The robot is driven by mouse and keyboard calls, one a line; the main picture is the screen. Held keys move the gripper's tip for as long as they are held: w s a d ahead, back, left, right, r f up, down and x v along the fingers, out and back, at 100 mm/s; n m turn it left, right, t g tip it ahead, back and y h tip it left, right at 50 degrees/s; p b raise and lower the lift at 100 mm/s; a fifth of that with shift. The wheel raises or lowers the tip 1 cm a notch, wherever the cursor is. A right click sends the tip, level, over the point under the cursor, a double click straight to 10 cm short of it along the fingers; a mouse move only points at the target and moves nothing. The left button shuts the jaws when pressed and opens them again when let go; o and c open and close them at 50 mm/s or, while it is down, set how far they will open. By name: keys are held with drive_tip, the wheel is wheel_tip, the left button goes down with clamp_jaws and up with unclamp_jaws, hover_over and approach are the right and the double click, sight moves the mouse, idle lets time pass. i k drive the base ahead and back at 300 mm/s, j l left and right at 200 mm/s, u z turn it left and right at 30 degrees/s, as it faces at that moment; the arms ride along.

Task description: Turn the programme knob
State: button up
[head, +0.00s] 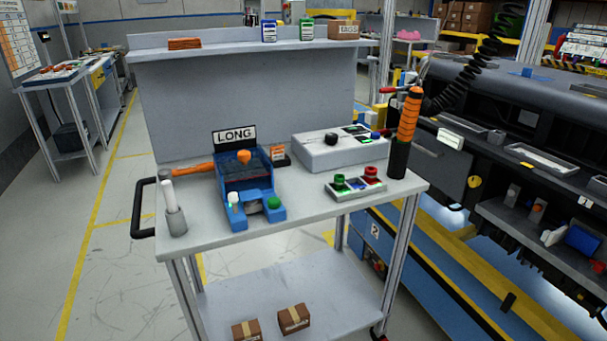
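A blue machine (240,207) stands on the cart top, left of the middle. A white sign reading "LONG" (234,135) stands at its back. An orange knob (244,156) sits on the machine below the sign. A white knob (234,198) and a green button (274,203) are at its front. A grey box (313,155) to the right carries a black knob (331,139) on top. Which knob is the programme knob, I cannot tell for sure. My gripper is not in view.
An orange lever (193,168) reaches left from the blue machine. A button panel (355,187) with green and red buttons sits at front right. An orange-and-black tool (407,125) stands upright at the right edge. A grey holder (176,221) stands at front left.

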sight(331, 138)
drive_tip(key=i+l+u, duration=0.25)
drive_tip(key=i+l, duration=0.2)
drive_tip(key=i+l+u, duration=0.3)
drive_tip(key=l, duration=0.3)
drive_tip(key=i, duration=0.05)
